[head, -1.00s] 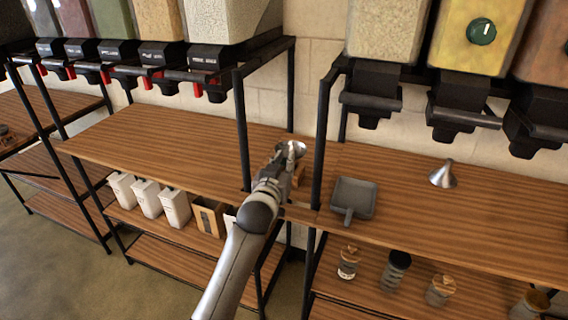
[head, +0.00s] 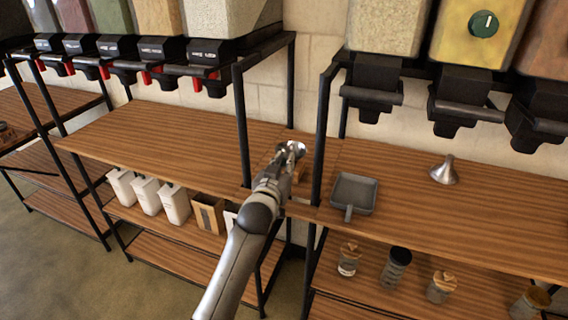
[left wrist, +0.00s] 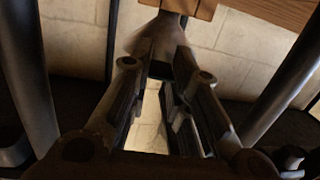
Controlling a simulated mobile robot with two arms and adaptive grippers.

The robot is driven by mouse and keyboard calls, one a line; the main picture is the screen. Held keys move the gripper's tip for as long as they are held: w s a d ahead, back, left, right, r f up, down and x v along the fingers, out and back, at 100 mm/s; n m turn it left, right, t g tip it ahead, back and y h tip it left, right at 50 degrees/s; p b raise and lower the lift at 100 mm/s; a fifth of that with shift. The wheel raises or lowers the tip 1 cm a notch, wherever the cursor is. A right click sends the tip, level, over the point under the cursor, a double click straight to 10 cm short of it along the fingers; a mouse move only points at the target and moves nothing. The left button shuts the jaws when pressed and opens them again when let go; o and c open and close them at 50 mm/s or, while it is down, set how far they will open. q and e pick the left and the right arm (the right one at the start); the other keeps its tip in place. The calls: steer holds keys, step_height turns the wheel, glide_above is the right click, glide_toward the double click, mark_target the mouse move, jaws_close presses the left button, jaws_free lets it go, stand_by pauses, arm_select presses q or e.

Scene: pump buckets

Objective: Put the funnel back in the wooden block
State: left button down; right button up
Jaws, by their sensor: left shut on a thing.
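A shiny metal funnel (head: 296,148) is at the tip of my left gripper (head: 286,160), which is shut on it. In the left wrist view the fingers (left wrist: 172,85) close on the funnel (left wrist: 152,46), which looks dark and brownish there. The wooden block (left wrist: 200,8) shows at the top edge of that view, right at the funnel's narrow end; I cannot tell how deep the end sits in it. In the head view only a small part of the block (head: 300,173) shows beside my gripper. My right gripper is not in view.
A second metal funnel (head: 444,172) stands on the right counter, with a grey scoop (head: 354,194) at its left end. Black rack posts (head: 322,140) rise on both sides of my gripper. White containers (head: 146,194) and jars (head: 396,268) stand on lower shelves.

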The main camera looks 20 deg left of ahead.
arm_select(q)
steer(key=shift+f, duration=0.2)
steer(key=c, duration=1.3)
jaws_free()
steer(key=s, duration=0.8)
steer(key=s+r, duration=0.1)
steer(key=s, duration=0.3)
steer(key=shift+d, duration=0.35)
